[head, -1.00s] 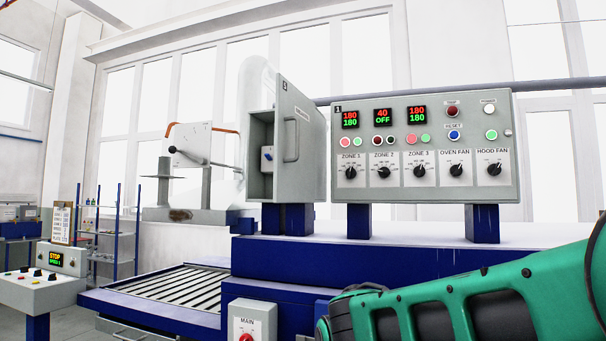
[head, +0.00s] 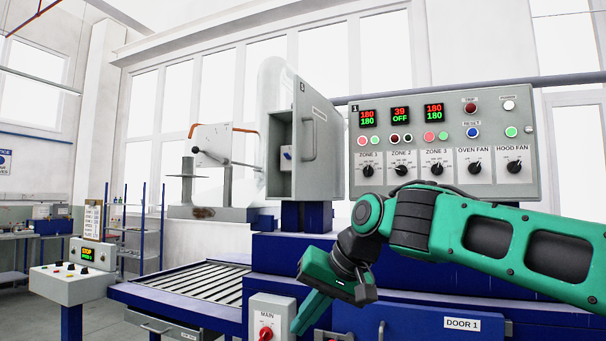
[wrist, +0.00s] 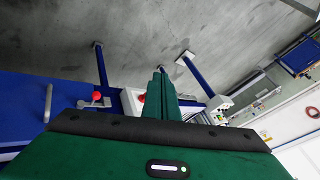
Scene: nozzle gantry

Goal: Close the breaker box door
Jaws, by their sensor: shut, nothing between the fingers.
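The grey breaker box (head: 283,172) stands on blue legs on the blue machine, left of the control panel. Its door (head: 325,150) is open, swung out on the right side, with a grey bar handle (head: 308,138) on the face I see. A small blue switch (head: 286,155) shows inside the box. My gripper (head: 305,314) points downward, below the box and in front of the machine, apart from the door. Its green fingers (wrist: 160,95) are together and empty in the wrist view. The wrist view does not show the breaker box.
The control panel (head: 450,150) stands close to the right of the door. A MAIN switch box (head: 268,312) sits beside my gripper. A roller conveyor (head: 195,283) and a small control stand (head: 72,285) are at left. Grey floor (wrist: 130,40) shows in the wrist view.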

